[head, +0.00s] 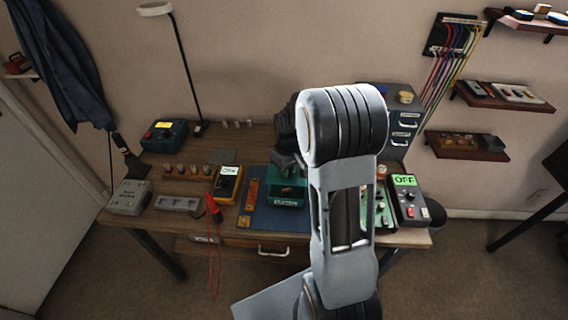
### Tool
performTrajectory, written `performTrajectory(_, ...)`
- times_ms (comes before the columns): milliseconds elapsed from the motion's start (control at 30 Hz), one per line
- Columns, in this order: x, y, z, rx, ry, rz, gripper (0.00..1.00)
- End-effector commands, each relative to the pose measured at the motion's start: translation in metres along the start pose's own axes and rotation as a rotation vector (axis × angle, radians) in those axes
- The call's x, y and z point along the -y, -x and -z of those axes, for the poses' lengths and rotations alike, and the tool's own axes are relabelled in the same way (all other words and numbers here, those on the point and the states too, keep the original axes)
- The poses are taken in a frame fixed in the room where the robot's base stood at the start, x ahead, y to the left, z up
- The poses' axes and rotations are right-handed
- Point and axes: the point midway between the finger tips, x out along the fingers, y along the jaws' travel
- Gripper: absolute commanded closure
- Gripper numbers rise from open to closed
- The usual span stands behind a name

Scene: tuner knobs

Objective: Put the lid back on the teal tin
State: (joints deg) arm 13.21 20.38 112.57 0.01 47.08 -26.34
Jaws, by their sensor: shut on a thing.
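The teal tin (285,201) stands on the blue mat near the middle of the bench, with a pale label on its front. My gripper (286,161) is dark and points down just above the tin's back part. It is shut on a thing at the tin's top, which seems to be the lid. The jaws and my wrist hide most of this thing, so its outline is unclear. I cannot tell whether it touches the tin's rim. My arm also covers the area just right of the tin.
The blue mat (262,219) also bears an orange strip. A yellow meter (227,184) with red leads stands left of it. A box with a green OFF display (408,200) stands at right. Grey drawers (402,125) stand behind. A lamp (183,70) rises at back left.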

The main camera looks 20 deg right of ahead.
Motion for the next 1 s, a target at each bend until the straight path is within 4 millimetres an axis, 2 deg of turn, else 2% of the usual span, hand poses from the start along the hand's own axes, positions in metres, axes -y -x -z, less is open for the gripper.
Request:
performTrajectory(467, 0.003, -0.001, 0.0, -0.001, 0.006, 0.0, 1.0)
performTrajectory(767, 0.003, -0.015, 0.0, -0.001, 0.005, -0.001, 1.0)
performTrajectory(1000, 0.003, -0.034, -0.001, 0.0, 0.005, 0.0, 1.0)
